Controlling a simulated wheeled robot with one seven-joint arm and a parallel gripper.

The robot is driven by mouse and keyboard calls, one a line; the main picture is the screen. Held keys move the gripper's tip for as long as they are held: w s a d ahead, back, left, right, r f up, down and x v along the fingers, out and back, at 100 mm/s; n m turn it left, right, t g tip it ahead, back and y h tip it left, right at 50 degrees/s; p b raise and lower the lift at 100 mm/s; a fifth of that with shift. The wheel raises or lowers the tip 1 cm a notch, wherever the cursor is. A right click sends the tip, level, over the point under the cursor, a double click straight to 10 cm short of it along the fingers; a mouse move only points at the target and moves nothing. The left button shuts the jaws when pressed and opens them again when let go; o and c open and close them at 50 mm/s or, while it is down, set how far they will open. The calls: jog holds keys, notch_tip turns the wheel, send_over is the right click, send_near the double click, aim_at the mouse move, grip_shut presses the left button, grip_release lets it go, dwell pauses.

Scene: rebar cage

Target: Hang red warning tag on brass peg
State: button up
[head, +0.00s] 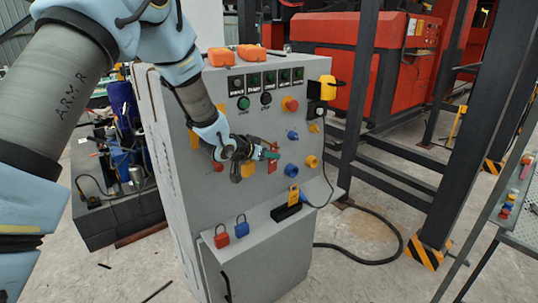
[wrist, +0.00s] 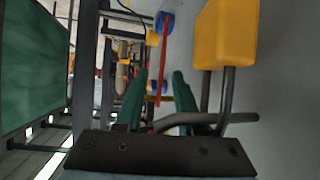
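In the head view, my gripper (head: 262,153) is at the front of the grey control panel, with teal fingertips. A red tag (head: 272,166) hangs upright just below the fingertips. In the wrist view, the two green fingers (wrist: 159,95) stand apart, and the red tag (wrist: 164,60) shows as a thin edge-on strip between them. No contact with either finger is visible. Yellow-gold round pieces (head: 312,161) and (head: 314,128) stick out at the panel's right; I cannot tell which is the brass peg.
A yellow padlock (wrist: 226,35) is close to the right finger, its grey shackle crossing near it. Blue knobs (head: 292,135) and (head: 291,170) are right of my gripper. Red (head: 222,238) and blue (head: 241,229) padlocks are at the lower ledge. A black holder (head: 287,211) sits there too.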

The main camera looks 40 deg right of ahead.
jog(key=b+v, duration=0.2)
jog(key=v, duration=0.8)
jog(key=shift+a+r+b, duration=0.25)
jog(key=shift+a+b, duration=0.05)
jog(key=shift+b, duration=0.1)
